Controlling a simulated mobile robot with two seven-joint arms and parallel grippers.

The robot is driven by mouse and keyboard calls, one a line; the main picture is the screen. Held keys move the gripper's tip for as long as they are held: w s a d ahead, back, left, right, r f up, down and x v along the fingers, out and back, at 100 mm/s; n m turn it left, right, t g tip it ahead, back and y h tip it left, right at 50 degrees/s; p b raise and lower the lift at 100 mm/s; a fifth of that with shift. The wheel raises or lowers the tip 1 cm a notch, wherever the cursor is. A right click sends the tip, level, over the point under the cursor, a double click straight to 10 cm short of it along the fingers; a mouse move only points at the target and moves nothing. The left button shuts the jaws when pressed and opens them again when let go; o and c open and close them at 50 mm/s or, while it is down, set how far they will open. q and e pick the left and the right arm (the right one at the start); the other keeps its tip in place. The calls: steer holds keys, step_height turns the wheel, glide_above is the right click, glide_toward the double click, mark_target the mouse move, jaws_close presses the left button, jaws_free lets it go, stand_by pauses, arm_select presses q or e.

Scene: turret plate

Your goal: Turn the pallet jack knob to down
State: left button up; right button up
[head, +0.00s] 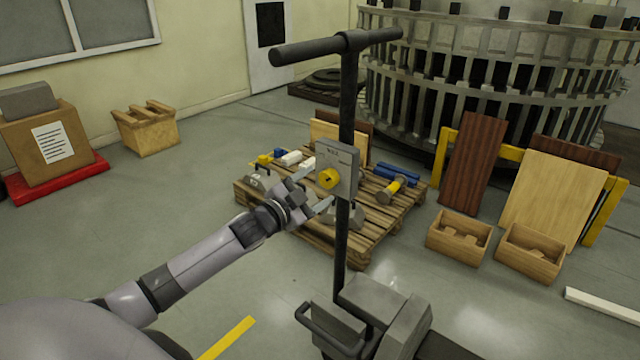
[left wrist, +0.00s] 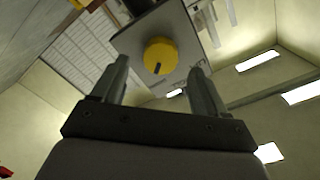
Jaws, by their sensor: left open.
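The pallet jack (head: 347,120) stands upright, with a dark T-handle on top of its pole. A grey plate (head: 347,165) on the pole carries the round yellow knob (head: 329,179). My left gripper (head: 312,190) is open beside the plate, just left of the knob. In the left wrist view the knob (left wrist: 160,55) lies ahead, between and beyond the two open fingers (left wrist: 158,85), apart from them. A dark mark on the knob points toward its lower side there. The plate's lettering is too small to read. My right gripper is not in view.
A wooden pallet (head: 378,222) with several tools and parts stands behind the jack. Wooden boxes (head: 459,237) and leaning boards (head: 552,200) are at the right. A carton (head: 48,141) on a red base is at the left. The floor at left is mostly clear.

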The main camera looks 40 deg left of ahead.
arm_select(q)
steer(key=shift+s+a, duration=0.2)
steer(key=shift+s, duration=1.85)
steer(key=s+d+f+n+g+p, duration=0.2)
steer(key=s+d+f+p, duration=0.1)
steer(key=s+d, duration=0.3)
steer(key=s+d+f+n+g+p, duration=0.2)
steer(key=s+d+f, duration=0.4)
steer(key=s, duration=0.5)
steer(key=s+d+f+n+g+p, duration=0.3)
steer(key=s+d+f+p, duration=0.1)
steer(key=s+d, duration=0.3)
steer(key=shift+s+d+f+h, duration=0.3)
steer(key=shift+s+f, duration=0.2)
steer(key=shift+s, duration=0.65)
